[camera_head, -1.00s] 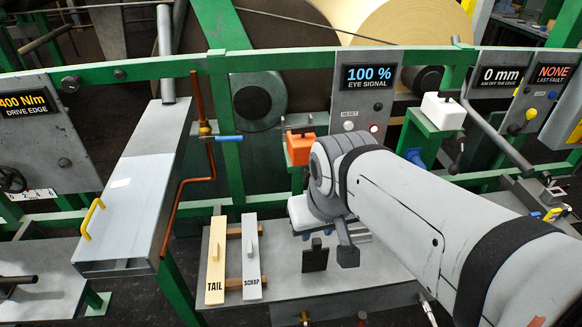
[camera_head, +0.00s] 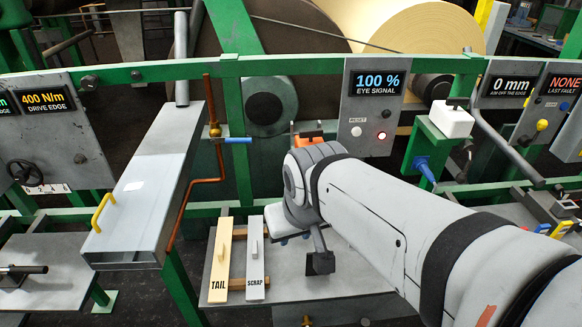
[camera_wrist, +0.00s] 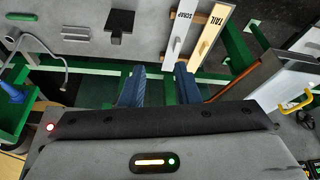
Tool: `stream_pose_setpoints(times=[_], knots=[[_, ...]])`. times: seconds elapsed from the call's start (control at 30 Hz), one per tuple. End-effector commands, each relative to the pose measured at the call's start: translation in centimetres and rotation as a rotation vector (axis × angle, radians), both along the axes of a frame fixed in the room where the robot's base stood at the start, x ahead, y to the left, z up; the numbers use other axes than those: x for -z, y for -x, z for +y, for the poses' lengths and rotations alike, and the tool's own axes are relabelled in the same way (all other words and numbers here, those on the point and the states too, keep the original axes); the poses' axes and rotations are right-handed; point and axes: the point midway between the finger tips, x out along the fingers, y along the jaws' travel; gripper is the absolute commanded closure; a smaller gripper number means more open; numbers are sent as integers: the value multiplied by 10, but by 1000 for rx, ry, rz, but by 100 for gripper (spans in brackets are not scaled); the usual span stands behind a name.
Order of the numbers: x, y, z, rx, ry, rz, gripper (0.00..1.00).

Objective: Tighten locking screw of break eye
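I cannot tell for certain which part is the break eye. An orange block (camera_head: 312,134) at the rail is mostly hidden behind my wrist. A white box (camera_head: 451,121) sits on a green bracket (camera_head: 432,150), with a blue part (camera_head: 424,169) at its lower side. No locking screw can be made out clearly.
The TAIL bar (camera_head: 221,262) and SCRAP bar (camera_head: 254,262) lie on the grey bench (camera_head: 350,280), beside a dark holder (camera_head: 320,263). A green rail (camera_head: 150,72) crosses behind.

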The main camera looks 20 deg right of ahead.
Motion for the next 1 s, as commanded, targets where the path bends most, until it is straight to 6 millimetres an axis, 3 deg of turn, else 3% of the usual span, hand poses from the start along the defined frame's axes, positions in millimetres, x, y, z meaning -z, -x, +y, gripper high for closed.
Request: stream_pose_setpoints(times=[0.03, 0.2, 0.5, 0.7, 1.0], knots=[[20, -9, -4, 19, -2, -36, 71], [68, -61, -27, 142, -18, -261, 71], [124, -141, -81, 342, -66, -742, 71], [142, -165, -112, 417, -110, -1030, 71], [141, -172, -132, 448, -145, -1235, 71]])
